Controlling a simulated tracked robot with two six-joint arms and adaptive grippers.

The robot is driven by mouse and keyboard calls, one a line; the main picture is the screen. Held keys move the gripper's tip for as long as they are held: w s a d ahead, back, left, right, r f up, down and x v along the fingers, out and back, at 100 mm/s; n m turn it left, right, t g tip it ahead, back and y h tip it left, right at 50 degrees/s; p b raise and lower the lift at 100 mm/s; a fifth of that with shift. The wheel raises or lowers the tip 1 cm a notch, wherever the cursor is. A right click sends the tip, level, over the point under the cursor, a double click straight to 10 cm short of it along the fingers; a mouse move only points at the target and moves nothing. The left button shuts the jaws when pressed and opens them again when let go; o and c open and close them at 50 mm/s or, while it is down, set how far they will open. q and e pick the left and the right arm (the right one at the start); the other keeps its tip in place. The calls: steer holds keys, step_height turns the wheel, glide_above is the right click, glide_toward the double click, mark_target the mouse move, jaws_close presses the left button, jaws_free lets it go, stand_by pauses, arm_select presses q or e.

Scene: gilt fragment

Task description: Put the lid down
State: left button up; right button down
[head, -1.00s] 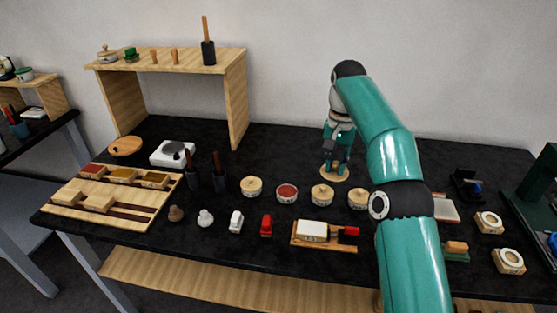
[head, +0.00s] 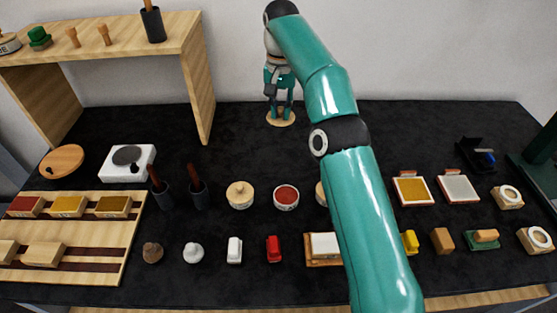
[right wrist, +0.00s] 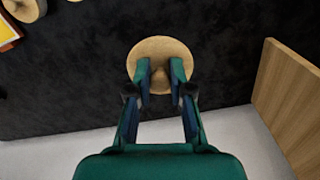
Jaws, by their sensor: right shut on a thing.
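My right gripper (head: 280,112) is shut on the knob of a round, light wooden lid (head: 281,119). The lid is level, toward the back of the black table in the head view. In the right wrist view the lid (right wrist: 160,58) shows between the two fingers, which cover parts of it and its knob. I cannot tell whether it touches the table or hangs above it. An open round jar with red contents (head: 286,197) stands nearer the front. My left gripper is not in view.
A wooden shelf (head: 203,90) stands at the back left. A lidded jar (head: 240,196) is left of the red one; another (head: 320,195) is partly behind my right arm. The black table (head: 240,130) is clear around the lid.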

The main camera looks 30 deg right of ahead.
steer(key=b, duration=0.3)
glide_above(282, 167)
step_height(282, 167, down, 5)
step_height(282, 167, down, 8)
steer(key=shift+s+r+b, duration=0.1)
steer(key=shift+r+b, duration=0.15)
steer(key=shift+b, duration=0.2)
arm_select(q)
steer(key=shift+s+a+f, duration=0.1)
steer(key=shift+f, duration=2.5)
arm_select(e)
steer(key=shift+f, duration=2.75)
steer(key=shift+f, duration=0.15)
steer(key=c, duration=1.1)
jaws_free()
steer(key=shift+o, duration=0.2)
